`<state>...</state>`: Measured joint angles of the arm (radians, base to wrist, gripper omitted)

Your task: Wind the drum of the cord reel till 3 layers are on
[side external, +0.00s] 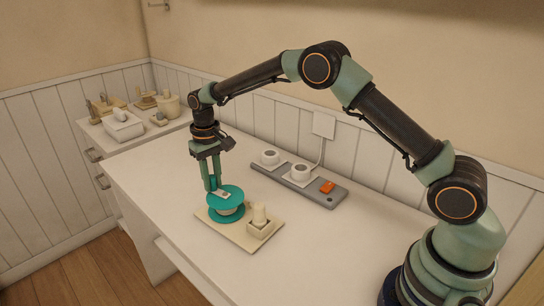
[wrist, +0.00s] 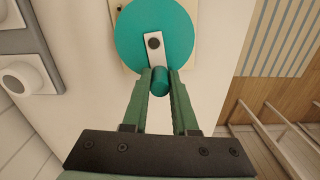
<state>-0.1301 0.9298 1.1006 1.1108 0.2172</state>
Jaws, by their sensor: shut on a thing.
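The cord reel has a teal drum (side external: 226,196) standing on a cream base board (side external: 262,238) on the white worktop. Its round teal top also fills the upper middle of the wrist view (wrist: 135,30). A pale crank arm (wrist: 154,46) runs from the drum's middle to a teal knob (wrist: 159,80) near the rim. My gripper (side external: 212,188) points down over the drum and is shut on the knob; in the wrist view its fingers (wrist: 160,84) lie on both sides of it. Cord layers on the drum cannot be counted from here.
A cream block with a peg (side external: 260,222) stands on the base board beside the drum. A grey power strip (side external: 318,194) with white plugs and an orange switch lies behind. Small cream items (side external: 124,126) stand on the drawer unit at the left. The worktop's front is clear.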

